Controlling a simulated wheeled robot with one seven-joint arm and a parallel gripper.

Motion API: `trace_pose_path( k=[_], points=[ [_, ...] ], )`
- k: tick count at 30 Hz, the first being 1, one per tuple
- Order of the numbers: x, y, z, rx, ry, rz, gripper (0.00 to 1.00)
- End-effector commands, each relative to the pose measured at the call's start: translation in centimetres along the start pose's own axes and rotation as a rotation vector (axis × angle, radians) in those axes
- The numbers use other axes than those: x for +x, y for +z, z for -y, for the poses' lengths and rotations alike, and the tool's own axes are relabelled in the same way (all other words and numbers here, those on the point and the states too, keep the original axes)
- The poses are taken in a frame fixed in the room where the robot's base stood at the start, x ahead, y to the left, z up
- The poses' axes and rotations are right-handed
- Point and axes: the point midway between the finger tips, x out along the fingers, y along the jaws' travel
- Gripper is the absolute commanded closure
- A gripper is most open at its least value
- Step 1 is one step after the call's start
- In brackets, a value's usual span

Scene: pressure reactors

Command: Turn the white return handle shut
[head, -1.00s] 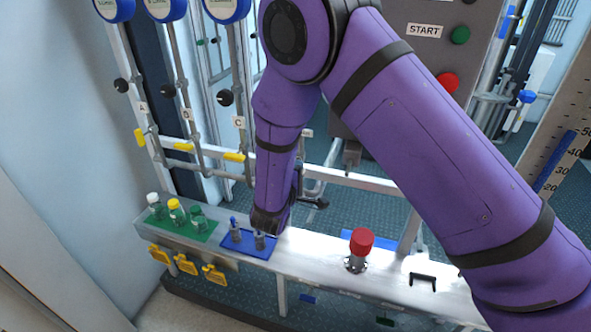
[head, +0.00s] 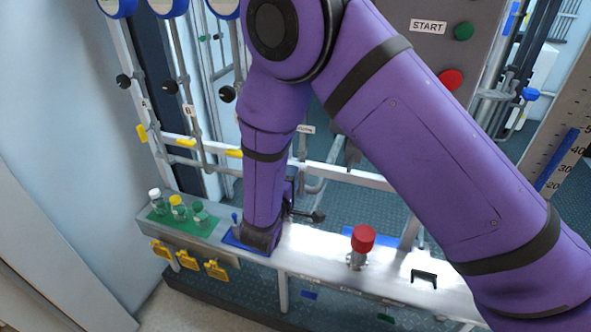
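I cannot make out a white return handle in the head view; my arm covers much of the middle of the pipework. My gripper (head: 306,215) is mostly hidden behind my purple wrist, low over the grey ledge. Only dark parts show at the wrist's right side, and I cannot be sure they are all gripper. Its fingertips and anything between them are not clear.
A blue tray (head: 231,240) lies beside my wrist on the ledge (head: 312,252). Left of it is a green mat (head: 157,217) with capped bottles. A red knob (head: 362,238) and a black bracket (head: 424,277) are to the right. Yellow valve handles (head: 186,143) line the pipes.

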Motion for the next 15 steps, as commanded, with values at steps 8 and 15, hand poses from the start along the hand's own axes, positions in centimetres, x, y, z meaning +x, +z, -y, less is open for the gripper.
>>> trace_pose_path(
  k=[8, 15],
  points=[
    [-4.2, 0.0, 0.1, 0.0, -0.002, -0.001, 0.61],
    [-5.2, 0.0, 0.0, 0.0, -0.001, 0.0, 0.61]
  ],
)
